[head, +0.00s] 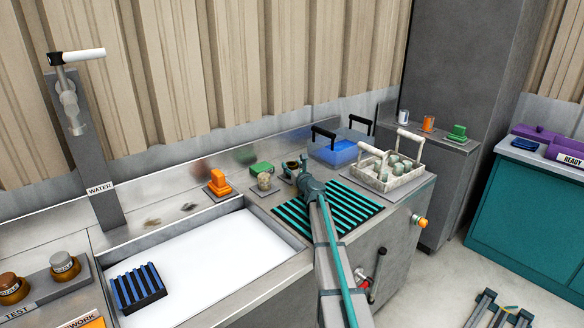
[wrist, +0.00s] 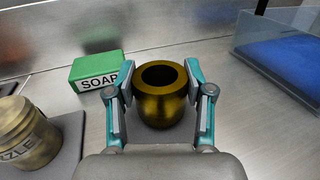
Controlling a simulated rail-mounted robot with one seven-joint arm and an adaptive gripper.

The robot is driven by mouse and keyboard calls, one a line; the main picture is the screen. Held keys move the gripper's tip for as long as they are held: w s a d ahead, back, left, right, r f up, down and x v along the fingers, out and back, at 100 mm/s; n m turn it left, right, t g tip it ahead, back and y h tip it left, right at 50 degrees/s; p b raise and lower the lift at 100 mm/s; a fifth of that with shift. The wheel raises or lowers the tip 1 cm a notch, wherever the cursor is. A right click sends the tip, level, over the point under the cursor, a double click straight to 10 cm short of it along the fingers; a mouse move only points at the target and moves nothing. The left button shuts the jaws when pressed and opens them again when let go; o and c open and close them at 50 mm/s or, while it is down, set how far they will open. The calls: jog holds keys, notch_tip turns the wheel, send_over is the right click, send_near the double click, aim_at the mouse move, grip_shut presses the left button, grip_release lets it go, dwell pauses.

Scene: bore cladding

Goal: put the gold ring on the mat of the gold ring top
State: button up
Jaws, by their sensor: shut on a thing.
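The gold ring (wrist: 160,98) is a round brass-coloured piece with a dark open top, upright between my fingers in the wrist view. My gripper (wrist: 160,95) is shut on it, one finger at each side. In the head view my gripper (head: 301,176) is at the counter, with the dark gold ring (head: 292,166) partly hidden behind it. A dark grey mat (wrist: 150,137) shows below the ring; I cannot tell whether the ring touches it. I cannot make out which mat belongs to the gold ring top.
A green soap block (wrist: 96,72) stands close to the left finger. A brass nozzle piece (wrist: 24,132) sits on a grey mat (wrist: 70,135) at left. A blue-bottomed clear tub (wrist: 285,50) is at right. A teal striped rack (head: 345,208) and crate (head: 372,178) are nearby.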

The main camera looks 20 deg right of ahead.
jog(key=shift+f+b, duration=0.45)
jog(key=shift+f, duration=0.05)
jog(key=o, duration=1.4)
jog(key=shift+r, duration=0.15)
jog(key=shift+r+p, duration=0.5)
jog(key=shift+p, duration=0.2)
jog(key=s, duration=1.2)
jog(key=shift+a+b, duration=0.25)
jog(key=shift+b, duration=0.15)
